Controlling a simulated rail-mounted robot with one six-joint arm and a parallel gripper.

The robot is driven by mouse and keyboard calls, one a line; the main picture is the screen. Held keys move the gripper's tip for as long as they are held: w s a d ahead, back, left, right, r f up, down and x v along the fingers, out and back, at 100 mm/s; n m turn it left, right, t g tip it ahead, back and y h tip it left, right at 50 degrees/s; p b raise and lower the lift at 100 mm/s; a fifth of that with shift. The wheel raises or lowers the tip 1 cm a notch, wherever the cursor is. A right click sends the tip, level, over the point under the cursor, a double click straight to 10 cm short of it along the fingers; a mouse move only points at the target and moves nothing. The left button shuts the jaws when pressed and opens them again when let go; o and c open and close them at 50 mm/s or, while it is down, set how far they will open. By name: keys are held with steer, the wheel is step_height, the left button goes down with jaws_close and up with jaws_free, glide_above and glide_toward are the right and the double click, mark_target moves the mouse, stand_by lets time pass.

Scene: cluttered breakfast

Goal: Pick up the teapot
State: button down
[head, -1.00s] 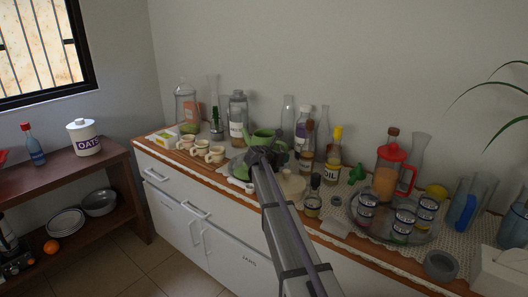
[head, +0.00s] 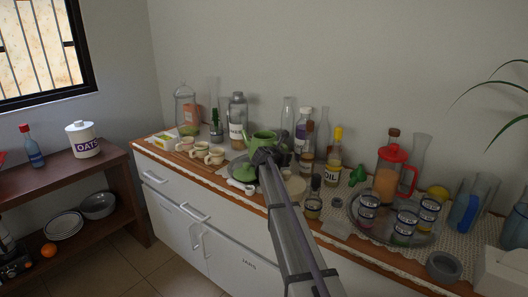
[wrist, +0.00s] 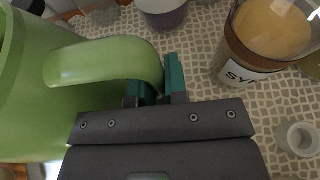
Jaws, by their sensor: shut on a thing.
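The green teapot (head: 262,141) is among the clutter in the middle of the sideboard in the head view, partly hidden by my arm. In the wrist view its body (wrist: 28,95) fills the left side, and its curved handle (wrist: 105,62) reaches to my fingers. My gripper (wrist: 158,88) has its teal fingertips closed on the handle's end. In the head view my gripper (head: 264,155) is at the teapot's near side. I cannot tell whether the teapot's base touches the surface.
A syrup jar (wrist: 268,38) stands close right of my fingers, with a small white cup (wrist: 298,139) nearer. Cream cups (head: 200,150) stand left of the teapot. An oil bottle (head: 333,160) and a tray (head: 420,239) of jars are to the right.

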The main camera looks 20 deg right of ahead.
mark_target(286, 146)
steer(key=shift+r, duration=0.1)
stand_by(0.5)
step_height(286, 146, up, 10)
steer(key=p, duration=1)
steer(key=c, duration=1.7)
jaws_free()
jaws_close()
